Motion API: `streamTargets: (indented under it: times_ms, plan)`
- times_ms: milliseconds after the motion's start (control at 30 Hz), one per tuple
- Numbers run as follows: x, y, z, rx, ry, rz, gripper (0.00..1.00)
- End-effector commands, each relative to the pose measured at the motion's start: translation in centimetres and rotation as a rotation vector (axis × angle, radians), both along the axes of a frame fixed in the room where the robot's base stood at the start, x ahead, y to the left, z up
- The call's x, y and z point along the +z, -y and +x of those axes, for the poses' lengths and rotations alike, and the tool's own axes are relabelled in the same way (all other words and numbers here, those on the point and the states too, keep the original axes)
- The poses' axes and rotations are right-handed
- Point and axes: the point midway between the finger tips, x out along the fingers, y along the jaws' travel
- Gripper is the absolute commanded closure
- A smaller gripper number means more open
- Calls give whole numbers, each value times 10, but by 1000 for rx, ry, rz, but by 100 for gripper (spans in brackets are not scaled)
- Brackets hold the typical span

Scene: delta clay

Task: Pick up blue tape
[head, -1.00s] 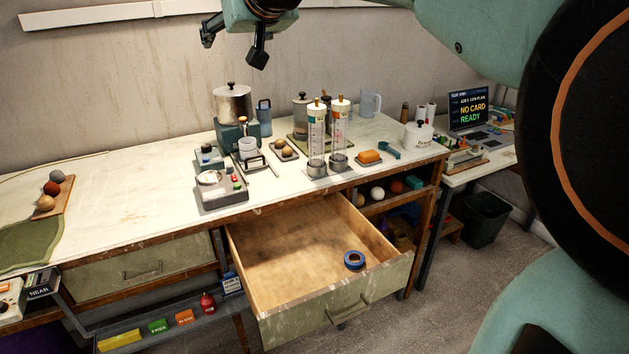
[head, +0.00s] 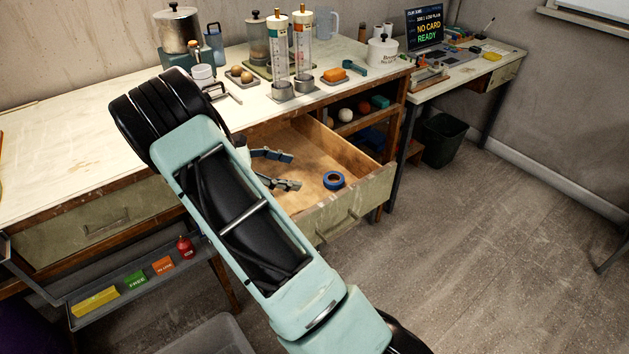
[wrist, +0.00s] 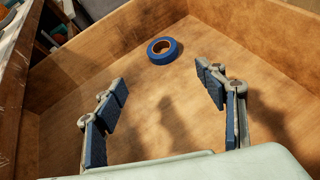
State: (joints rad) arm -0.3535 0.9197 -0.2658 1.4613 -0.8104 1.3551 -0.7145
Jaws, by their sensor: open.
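The blue tape (head: 334,180) is a small roll with a dark open centre. It lies flat on the wooden floor of the open drawer (head: 378,192), toward its right front part. My gripper (head: 285,170) is open and empty, with its fingers over the drawer to the left of the tape. In the wrist view the tape (wrist: 162,51) lies beyond the fingertips, and my gripper (wrist: 163,82) shows its two blue-padded fingers spread wide apart. The tape touches neither finger. My arm hides the left part of the drawer in the head view.
The drawer's side walls and front panel rise around the tape. A dark bin (head: 446,140) stands on the floor at the right. The drawer floor around the tape is clear.

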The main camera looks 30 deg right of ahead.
Motion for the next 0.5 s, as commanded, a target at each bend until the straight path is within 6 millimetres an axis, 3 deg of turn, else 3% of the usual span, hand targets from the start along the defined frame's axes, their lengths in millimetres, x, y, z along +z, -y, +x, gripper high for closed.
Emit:
streamTargets:
  times_ms: [133, 500]
  plan:
    - [-10, 18, -13, -1, -96, -64, 35]
    - [-29, 64, -24, -1, -105, -71, 35]
